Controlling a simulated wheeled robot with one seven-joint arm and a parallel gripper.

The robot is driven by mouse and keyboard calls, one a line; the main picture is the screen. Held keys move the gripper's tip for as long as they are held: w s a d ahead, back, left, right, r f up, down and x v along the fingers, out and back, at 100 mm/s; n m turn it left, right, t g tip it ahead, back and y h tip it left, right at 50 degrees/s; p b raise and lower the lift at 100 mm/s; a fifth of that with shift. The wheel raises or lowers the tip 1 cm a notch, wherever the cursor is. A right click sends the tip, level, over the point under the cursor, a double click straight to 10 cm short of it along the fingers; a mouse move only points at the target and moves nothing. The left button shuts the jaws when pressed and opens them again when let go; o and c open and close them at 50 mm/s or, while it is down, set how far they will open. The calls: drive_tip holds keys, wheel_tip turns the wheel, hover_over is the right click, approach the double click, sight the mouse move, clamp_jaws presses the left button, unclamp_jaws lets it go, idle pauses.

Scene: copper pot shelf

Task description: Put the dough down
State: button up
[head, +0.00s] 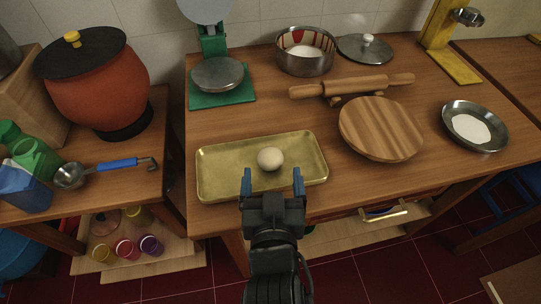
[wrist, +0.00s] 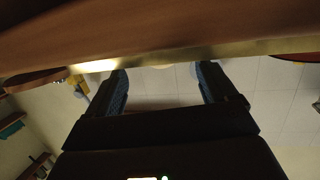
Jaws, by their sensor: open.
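The dough (head: 270,158), a pale round ball, rests on the gold tray (head: 222,177) at the front of the wooden counter. My gripper (head: 272,178) is open, with its two blue fingertips apart at the tray's front edge, on the near side of the dough. In the head view the dough appears beyond the gap between the fingers, with nothing held. In the wrist view my gripper (wrist: 162,85) is open below the tray's golden edge (wrist: 190,54). The dough is almost wholly hidden there.
A round wooden board (head: 380,128) and a rolling pin (head: 352,86) lie right of the tray. A green scale (head: 220,85) stands behind it. A metal plate of white powder (head: 474,127) is at the right. A drawer handle (head: 385,212) juts from the counter front.

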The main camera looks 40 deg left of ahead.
sight(270, 168)
drive_tip(key=shift+r+x, duration=0.2)
drive_tip(key=shift+x, duration=1.8)
drive_tip(key=shift+a+r, duration=0.1)
drive_tip(key=shift+c, duration=0.4)
drive_tip(key=shift+s, duration=0.1)
drive_tip(key=c, duration=1.1)
